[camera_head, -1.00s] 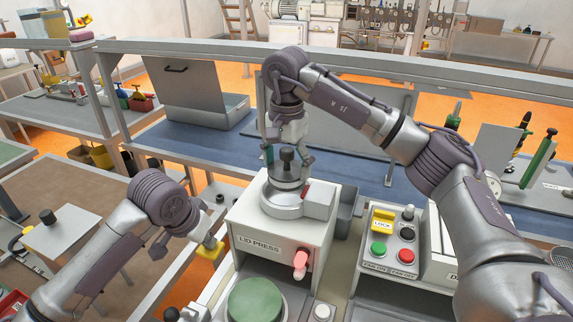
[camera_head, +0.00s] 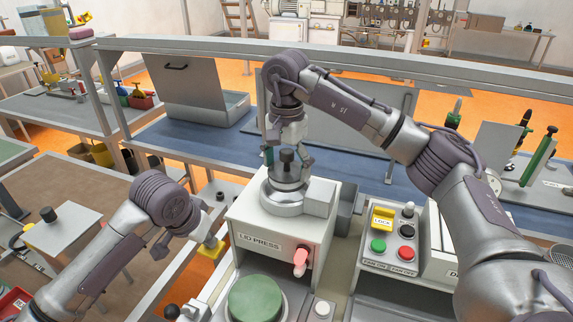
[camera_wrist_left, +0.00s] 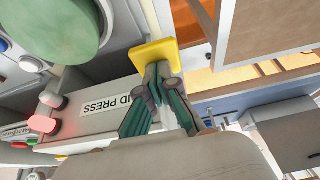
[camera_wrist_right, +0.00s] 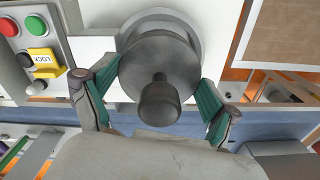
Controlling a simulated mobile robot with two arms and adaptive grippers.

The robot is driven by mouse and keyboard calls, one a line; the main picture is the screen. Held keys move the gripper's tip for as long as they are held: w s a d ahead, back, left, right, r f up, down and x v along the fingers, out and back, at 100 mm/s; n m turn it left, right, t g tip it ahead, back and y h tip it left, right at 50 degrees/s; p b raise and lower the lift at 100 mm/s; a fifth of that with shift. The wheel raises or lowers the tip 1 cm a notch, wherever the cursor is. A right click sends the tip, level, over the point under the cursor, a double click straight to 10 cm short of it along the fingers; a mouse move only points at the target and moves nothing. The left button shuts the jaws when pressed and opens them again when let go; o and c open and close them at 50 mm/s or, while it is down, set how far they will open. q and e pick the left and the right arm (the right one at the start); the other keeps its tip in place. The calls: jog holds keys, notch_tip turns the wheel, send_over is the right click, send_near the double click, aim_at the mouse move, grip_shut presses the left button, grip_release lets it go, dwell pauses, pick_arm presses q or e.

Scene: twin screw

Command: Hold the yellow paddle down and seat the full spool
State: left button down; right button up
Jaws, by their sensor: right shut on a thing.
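The yellow paddle (camera_head: 208,250) sticks out at the left side of the lid press (camera_head: 278,235). My left gripper (camera_wrist_left: 158,72) is shut, its fingertips together at the paddle's face; they appear to touch it. The paddle also shows in the left wrist view (camera_wrist_left: 152,54). The spool (camera_wrist_right: 160,66), a dark grey disc with a knob, is between the fingers of my right gripper (camera_wrist_right: 157,90), which is shut on it. In the head view the spool (camera_head: 287,170) is over the round metal seat (camera_head: 284,200) on top of the press. I cannot tell whether it is fully down.
A control box (camera_head: 393,240) with a yellow LOCK tag and red and green buttons stands to the right of the press. A pink-red knob (camera_head: 301,262) sticks out of the press front. A green disc (camera_head: 255,300) lies before it. A grey bin (camera_head: 347,207) adjoins the press.

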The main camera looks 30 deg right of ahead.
pick_arm(q)
jog(key=shift+f, duration=0.1)
pick_arm(e)
jog(key=shift+f, duration=0.2)
jog(key=shift+f, duration=0.35)
jog(key=shift+f, duration=0.35)
dwell(0.7)
